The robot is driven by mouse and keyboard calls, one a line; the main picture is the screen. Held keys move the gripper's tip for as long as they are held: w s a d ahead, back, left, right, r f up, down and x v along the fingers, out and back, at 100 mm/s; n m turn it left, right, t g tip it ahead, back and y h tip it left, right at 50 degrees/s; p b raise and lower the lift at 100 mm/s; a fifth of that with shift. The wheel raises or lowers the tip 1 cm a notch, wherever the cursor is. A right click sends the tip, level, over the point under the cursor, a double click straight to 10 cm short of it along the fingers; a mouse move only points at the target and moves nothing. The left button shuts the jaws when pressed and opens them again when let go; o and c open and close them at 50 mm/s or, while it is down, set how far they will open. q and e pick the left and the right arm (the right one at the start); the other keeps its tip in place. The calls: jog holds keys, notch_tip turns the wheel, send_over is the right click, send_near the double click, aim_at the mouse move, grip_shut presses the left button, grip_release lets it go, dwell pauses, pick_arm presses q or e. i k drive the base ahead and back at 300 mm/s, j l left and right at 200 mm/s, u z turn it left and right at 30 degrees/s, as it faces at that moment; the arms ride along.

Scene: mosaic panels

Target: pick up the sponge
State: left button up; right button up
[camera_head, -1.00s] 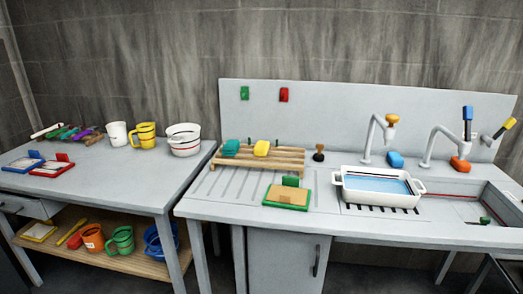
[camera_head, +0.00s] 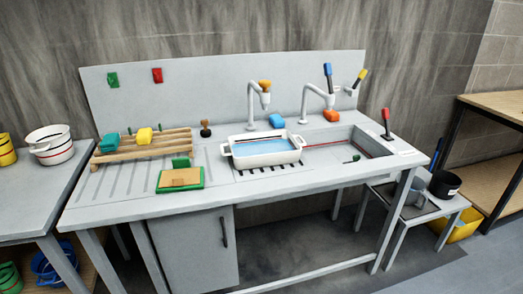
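Several sponge-like blocks show in the head view, and I cannot tell which one the task names. A teal block (camera_head: 109,143) and a yellow block (camera_head: 144,136) sit on the wooden rack (camera_head: 165,146) at the left of the sink counter. A blue block (camera_head: 276,121) lies behind the white basin, near the first tap. An orange block (camera_head: 331,115) lies at the foot of the second tap. Neither of my grippers is in view.
A white basin of blue water (camera_head: 262,158) stands mid-counter, with a green-edged board (camera_head: 180,180) left of it. The sunken sink (camera_head: 350,149) is at right. A low stool (camera_head: 418,206) with a black pot (camera_head: 445,183) stands right of the counter. Floor in front is clear.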

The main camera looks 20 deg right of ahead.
aim_at(144, 136)
jog(key=i+j+z, duration=0.1)
jog(key=z, duration=0.25)
jog(key=j+z, duration=0.45)
jog(key=z, duration=0.2)
jog(key=j+z, duration=0.3)
jog(key=j, duration=0.65)
jog(key=i, duration=0.05)
